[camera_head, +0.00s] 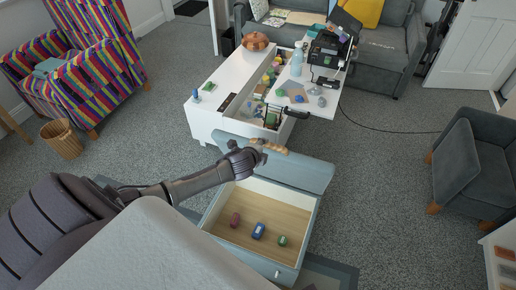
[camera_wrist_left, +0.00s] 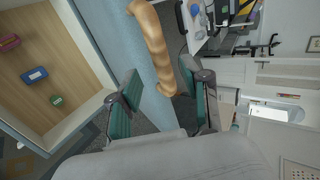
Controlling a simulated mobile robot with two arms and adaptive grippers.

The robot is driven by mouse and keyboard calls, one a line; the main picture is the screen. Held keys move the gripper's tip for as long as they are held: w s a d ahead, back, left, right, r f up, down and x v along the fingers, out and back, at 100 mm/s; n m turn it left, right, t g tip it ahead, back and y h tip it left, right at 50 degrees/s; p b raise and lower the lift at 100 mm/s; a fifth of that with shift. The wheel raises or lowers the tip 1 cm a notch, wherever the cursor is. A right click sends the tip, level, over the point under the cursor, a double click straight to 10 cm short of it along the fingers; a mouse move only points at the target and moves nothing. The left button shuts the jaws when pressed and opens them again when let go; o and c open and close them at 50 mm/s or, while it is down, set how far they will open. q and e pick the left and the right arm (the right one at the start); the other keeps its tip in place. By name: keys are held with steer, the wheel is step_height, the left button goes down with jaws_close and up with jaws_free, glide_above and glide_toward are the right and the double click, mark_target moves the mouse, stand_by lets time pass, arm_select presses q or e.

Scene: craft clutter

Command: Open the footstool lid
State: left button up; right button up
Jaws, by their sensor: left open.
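The footstool (camera_head: 212,214) is a blue-grey box with a pale wood interior, and its inside is open to view. Its blue-grey lid (camera_head: 305,173) is raised at the far side of the box; its exact angle is hard to tell. A wavy light-brown wooden handle (camera_head: 272,147) runs along the lid's upper edge. My left gripper (camera_head: 260,152) is at this handle. In the left wrist view the gripper (camera_wrist_left: 163,98) is open, with the handle (camera_wrist_left: 153,42) between or just beyond its fingers; contact is unclear. My right gripper is not in view.
A red (camera_head: 235,219), a blue (camera_head: 259,230) and a green (camera_head: 282,240) small item lie in the footstool. A white table (camera_head: 205,116) with an open, filled compartment stands just behind the lid. A grey armchair (camera_head: 470,165) is at right; carpet between is clear.

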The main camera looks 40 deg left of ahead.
arm_select(q)
steer(key=shift+v, duration=2.05)
steer(key=s+d+f+n+g+h, duration=0.1)
steer(key=s+f+n+g, duration=0.25)
steer(key=s+f, duration=0.8)
steer(key=s+d+f+n+g, duration=0.15)
steer(key=s+f+n, duration=0.25)
steer(key=s+f, duration=0.75)
steer(key=s+d+f+n+g, duration=0.1)
steer(key=s+d+f, duration=0.2)
steer(key=s+f, duration=0.2)
steer(key=s+d+f+n+g+h, duration=0.1)
steer(key=s+d+f, duration=0.3)
steer(key=s, duration=0.6)
steer(key=s+d+f+n+g, duration=0.3)
steer(key=s+f, duration=0.3)
steer(key=s, duration=0.2)
steer(key=shift+s+d+f+h, duration=0.2)
steer(key=shift+s+f+h, duration=0.1)
steer(key=shift+s, duration=0.1)
steer(key=shift+n, duration=0.25)
